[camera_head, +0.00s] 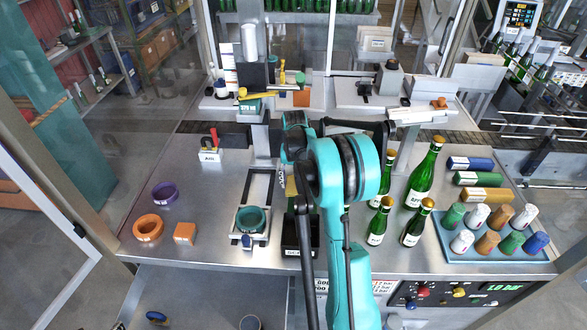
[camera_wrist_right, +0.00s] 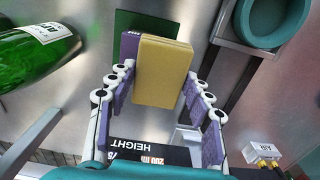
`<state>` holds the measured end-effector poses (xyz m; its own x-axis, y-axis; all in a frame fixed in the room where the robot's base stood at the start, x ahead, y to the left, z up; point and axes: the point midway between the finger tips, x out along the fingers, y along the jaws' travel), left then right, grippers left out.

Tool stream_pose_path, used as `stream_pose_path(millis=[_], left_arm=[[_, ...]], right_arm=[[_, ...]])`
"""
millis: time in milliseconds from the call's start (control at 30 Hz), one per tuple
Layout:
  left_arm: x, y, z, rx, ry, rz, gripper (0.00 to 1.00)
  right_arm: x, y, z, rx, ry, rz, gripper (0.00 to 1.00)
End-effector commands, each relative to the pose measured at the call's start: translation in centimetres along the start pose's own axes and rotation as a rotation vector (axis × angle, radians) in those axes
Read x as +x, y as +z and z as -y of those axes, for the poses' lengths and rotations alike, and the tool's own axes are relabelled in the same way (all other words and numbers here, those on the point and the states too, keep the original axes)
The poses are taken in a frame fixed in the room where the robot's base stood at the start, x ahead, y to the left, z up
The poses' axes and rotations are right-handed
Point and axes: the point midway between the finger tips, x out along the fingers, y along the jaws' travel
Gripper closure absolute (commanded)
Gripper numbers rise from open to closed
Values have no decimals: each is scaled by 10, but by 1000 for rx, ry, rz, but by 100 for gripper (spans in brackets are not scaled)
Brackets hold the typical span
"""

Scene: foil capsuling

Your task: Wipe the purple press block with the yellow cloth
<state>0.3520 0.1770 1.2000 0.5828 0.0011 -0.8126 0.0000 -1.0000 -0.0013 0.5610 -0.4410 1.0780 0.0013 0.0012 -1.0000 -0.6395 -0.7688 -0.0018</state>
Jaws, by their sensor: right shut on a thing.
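My right gripper (camera_wrist_right: 158,88), with purple pads on its fingers, is shut on the yellow cloth (camera_wrist_right: 165,70) in the right wrist view. The cloth looks like a thick folded pad and sticks out beyond the fingers. A purple surface (camera_wrist_right: 131,46) shows beside and behind the cloth's left edge. It may be the purple press block, but I cannot tell whether the cloth touches it. In the head view my right arm covers most of this area. My left gripper is in neither view.
A teal ring (camera_head: 251,220) sits in a fixture left of my arm. Green bottles (camera_head: 423,178) and a teal tray (camera_head: 455,251) of capsules stand at right.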

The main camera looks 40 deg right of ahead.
Motion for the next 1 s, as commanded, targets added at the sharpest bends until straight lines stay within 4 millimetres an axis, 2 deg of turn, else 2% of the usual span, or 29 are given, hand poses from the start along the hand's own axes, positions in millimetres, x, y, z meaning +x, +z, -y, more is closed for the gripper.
stream_pose_path(millis=[33,500,1000], left_arm=[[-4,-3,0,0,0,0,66],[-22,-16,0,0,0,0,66],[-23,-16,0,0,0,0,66]], right_arm=[[-7,0,1,-1,0,0,76],[-47,4,5,-6,0,0,76],[-50,4,6,-7,0,0,76]])
